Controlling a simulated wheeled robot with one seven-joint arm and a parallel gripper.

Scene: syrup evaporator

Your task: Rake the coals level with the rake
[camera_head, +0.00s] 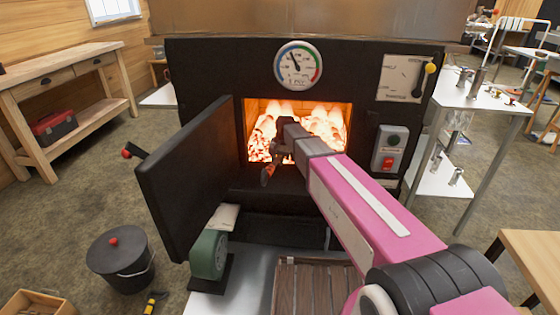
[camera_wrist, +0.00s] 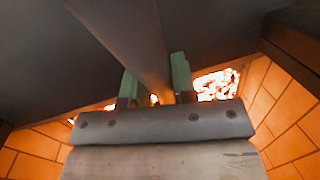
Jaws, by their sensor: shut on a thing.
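The coals (camera_head: 262,146) glow orange inside the open firebox, with flames above them. In the wrist view a bright patch of coals (camera_wrist: 216,85) shows to the right of the fingers. My gripper (camera_head: 284,150) reaches into the firebox mouth. In the wrist view its green-tipped fingers (camera_wrist: 154,80) are shut on a round dark shaft, the rake's handle (camera_wrist: 140,40). In the head view a short brownish end (camera_head: 268,175) hangs below my gripper at the opening; it seems to be part of the rake. The rake's head is hidden in both views.
The black firebox door (camera_head: 190,180) stands open on the left. Brick walls (camera_wrist: 288,100) line the firebox closely on both sides. A green blower (camera_head: 208,253) and a slatted wooden surface (camera_head: 312,285) lie below the opening. A lidded black bucket (camera_head: 121,262) stands on the floor.

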